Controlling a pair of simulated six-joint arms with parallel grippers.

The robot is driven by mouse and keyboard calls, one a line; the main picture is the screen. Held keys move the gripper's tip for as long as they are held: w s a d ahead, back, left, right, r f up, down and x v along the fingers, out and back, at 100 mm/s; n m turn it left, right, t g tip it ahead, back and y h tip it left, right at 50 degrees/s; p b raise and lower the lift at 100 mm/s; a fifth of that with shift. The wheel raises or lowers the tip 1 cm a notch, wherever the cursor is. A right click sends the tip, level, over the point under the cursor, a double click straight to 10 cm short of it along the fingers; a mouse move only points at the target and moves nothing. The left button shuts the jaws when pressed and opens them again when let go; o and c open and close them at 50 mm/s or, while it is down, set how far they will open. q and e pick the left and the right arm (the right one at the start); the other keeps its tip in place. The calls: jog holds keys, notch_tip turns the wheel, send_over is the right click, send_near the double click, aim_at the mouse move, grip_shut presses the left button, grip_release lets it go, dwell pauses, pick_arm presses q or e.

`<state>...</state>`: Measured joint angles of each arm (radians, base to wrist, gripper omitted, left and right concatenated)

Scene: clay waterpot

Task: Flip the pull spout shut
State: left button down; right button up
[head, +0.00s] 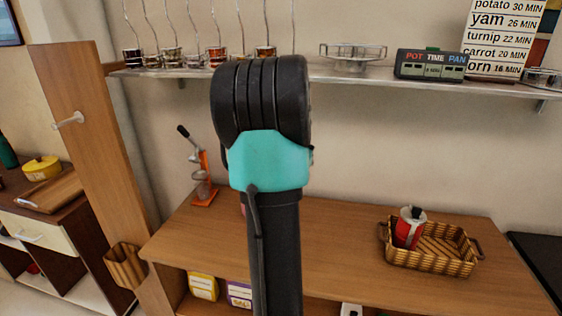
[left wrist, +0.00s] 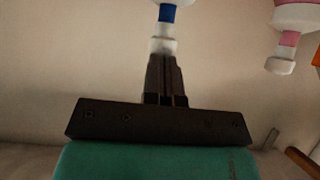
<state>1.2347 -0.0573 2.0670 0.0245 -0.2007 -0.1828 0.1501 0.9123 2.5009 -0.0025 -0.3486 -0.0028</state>
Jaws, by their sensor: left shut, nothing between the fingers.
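In the left wrist view my left gripper (left wrist: 163,62) is shut, its dark fingers together and pointing up the picture. Just past the fingertips is a white spout (left wrist: 164,45) with a blue collar (left wrist: 168,14) above it; its body runs out of the top edge. I cannot tell whether the fingertips touch the spout. A second white spout (left wrist: 280,66) with a pink collar (left wrist: 289,39) is at the upper right, apart from the gripper. In the head view a black and teal arm part of mine fills the middle; no gripper fingers show there. My right gripper is not in view.
A wooden counter (head: 340,229) holds a wicker basket (head: 448,262) with a red item (head: 403,234), and an orange press (head: 202,197). A wall shelf (head: 330,73) carries several small cups, a metal rack (head: 352,53) and a dark timer box (head: 431,65).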

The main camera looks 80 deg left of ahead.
pick_arm(q)
jog(key=shift+f, duration=1.1)
jog(key=shift+r, duration=0.1)
jog(key=a+r+v, duration=0.1)
jog(key=r+v, duration=0.1)
jog(key=v, duration=1)
jog(key=shift+w+r, duration=0.25)
jog(key=shift+r, duration=0.15)
jog(key=shift+d, duration=0.1)
